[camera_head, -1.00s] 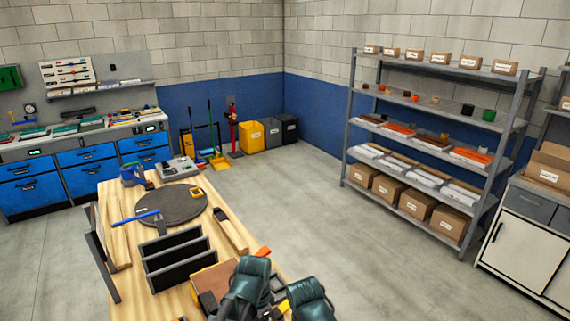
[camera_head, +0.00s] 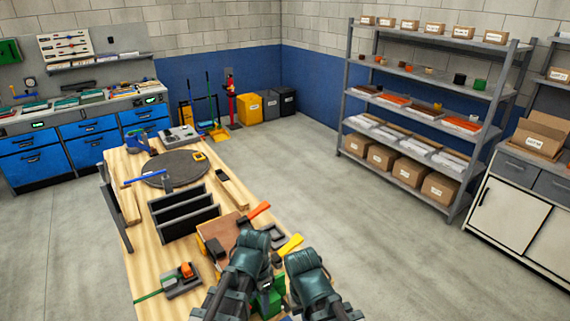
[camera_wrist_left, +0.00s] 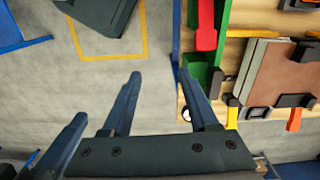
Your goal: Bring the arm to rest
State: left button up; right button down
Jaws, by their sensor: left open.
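My left gripper (camera_wrist_left: 159,75) shows in the left wrist view with its dark fingers apart and nothing between them. Its fingertips are over the grey floor, beside the edge of the wooden bench. In the head view my dark green arm links (camera_head: 250,262) come in at the bottom centre, over the near right part of the bench. The gripper fingertips cannot be made out there. My right gripper's fingers are not visible.
The wooden bench (camera_head: 151,250) holds a round grey disc (camera_head: 172,170), a black slotted rack (camera_head: 185,215) and brown panels (camera_head: 222,232). A green bin (camera_wrist_left: 200,78) with a red-handled item (camera_wrist_left: 206,30) is close to the fingers. Open floor (camera_head: 330,190) lies right of the bench.

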pick_arm(q)
jog(key=s+d+f+n+y+b, duration=0.1)
jog(key=s+f+n+b, duration=0.5)
jog(key=f+b, duration=0.6)
jog(key=shift+s+f+n, duration=0.3)
jog(key=shift+s, duration=0.05)
dwell(1.7)
